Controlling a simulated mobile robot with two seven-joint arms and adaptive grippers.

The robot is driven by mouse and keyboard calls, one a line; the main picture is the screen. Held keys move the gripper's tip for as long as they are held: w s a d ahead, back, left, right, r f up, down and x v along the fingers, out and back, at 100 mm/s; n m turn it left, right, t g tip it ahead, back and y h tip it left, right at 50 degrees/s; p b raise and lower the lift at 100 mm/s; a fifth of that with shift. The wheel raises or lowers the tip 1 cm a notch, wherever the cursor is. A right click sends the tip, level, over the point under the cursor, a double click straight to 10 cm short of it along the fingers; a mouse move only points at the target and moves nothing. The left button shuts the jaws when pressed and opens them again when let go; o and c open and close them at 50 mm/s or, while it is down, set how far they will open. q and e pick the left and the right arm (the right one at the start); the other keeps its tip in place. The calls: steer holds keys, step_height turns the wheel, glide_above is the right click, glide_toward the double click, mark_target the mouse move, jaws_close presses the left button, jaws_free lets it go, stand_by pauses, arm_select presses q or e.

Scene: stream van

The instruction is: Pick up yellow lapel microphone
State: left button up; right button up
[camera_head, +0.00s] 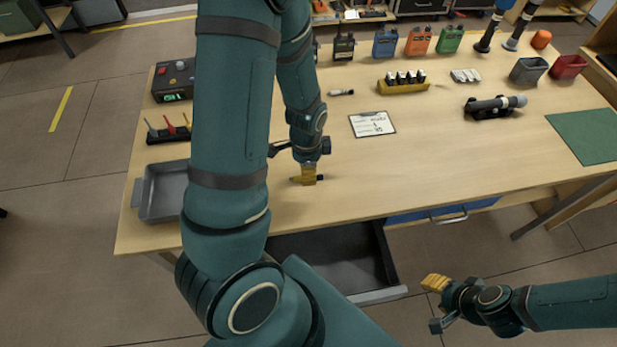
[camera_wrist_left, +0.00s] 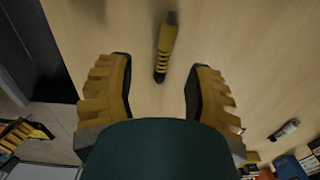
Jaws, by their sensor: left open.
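The yellow lapel microphone (camera_wrist_left: 167,40) lies on the wooden table, a slim yellow body with dark ends and dark bands. In the left wrist view it is between and just beyond the fingertips of my left gripper (camera_wrist_left: 160,68), apart from both fingers. In the head view my left gripper (camera_head: 308,172) is low over the front of the table and hides most of the microphone; a dark end (camera_head: 320,178) shows at its right. My left gripper is open and empty. My right gripper (camera_head: 436,283) is off the table's front edge, its opening unclear.
A clipboard (camera_head: 372,124) and a small white-and-dark piece (camera_head: 341,92) lie further back. A grey tray (camera_head: 160,190) stands at left, partly behind my arm. An open drawer (camera_head: 330,262) juts out below the front edge. The table right of the gripper is clear.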

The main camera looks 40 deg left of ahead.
arm_select(q)
steer(key=f, duration=0.3)
steer(key=f+b, duration=0.1)
steer(key=shift+w+a+f, duration=0.15)
steer(key=shift+a+f, duration=0.1)
jaws_close()
